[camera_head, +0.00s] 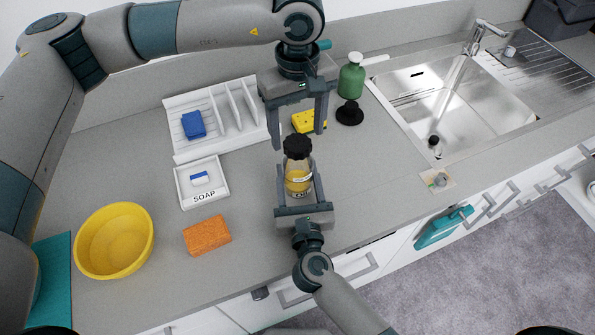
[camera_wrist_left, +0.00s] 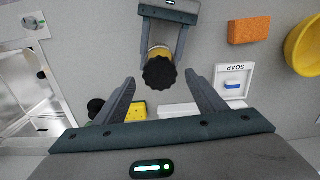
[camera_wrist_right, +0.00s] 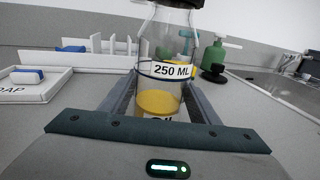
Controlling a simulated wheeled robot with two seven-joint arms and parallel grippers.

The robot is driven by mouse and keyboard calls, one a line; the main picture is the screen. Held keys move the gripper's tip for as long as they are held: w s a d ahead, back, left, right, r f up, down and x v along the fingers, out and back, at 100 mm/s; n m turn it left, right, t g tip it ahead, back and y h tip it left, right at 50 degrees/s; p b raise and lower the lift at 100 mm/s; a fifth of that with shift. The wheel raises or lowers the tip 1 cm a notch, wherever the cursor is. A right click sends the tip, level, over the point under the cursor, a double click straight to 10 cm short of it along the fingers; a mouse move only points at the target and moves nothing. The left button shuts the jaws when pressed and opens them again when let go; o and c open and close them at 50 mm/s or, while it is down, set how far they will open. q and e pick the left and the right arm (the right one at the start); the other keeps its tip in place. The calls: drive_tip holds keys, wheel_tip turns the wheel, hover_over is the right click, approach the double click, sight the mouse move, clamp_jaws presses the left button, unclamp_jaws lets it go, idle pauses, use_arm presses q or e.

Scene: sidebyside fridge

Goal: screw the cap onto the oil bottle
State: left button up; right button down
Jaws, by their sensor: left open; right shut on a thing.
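The oil bottle (camera_head: 298,180) is clear with yellow oil and stands upright on the counter. Its label reads "250 ML" in the right wrist view (camera_wrist_right: 170,72). A black knobbed cap (camera_head: 297,147) sits at the top of the bottle and shows from above in the left wrist view (camera_wrist_left: 159,74); I cannot tell how tight it is. My right gripper (camera_head: 299,178) is shut on the bottle from the front, one finger on each side. My left gripper (camera_head: 301,142) points down above and behind the cap, open and empty, with its fingers apart from the cap.
A yellow sponge (camera_head: 309,121), a green soap dispenser (camera_head: 351,80) and a black round item (camera_head: 350,113) stand behind. A white rack (camera_head: 216,118), soap tray (camera_head: 203,184), orange sponge (camera_head: 207,235) and yellow bowl (camera_head: 114,240) are left. The sink (camera_head: 450,100) is right.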

use_arm(q)
drive_tip(key=shift+r, duration=0.85)
drive_tip(key=shift+c, duration=0.4)
drive_tip(key=n, duration=0.3)
drive_tip(key=r+n, duration=0.1)
drive_tip(key=n, duration=0.2)
drive_tip(key=shift+r, duration=0.15)
drive_tip(key=n, duration=0.3)
drive_tip(key=r+n, duration=0.1)
drive_tip(key=n, duration=0.2)
drive_tip(key=shift+r, duration=0.1)
drive_tip(key=n, duration=0.2)
drive_tip(key=r+n, duration=0.1)
drive_tip(key=n, duration=0.2)
hover_over(298, 168)
drive_tip(key=w, duration=0.3)
drive_tip(key=shift+f, duration=4.05)
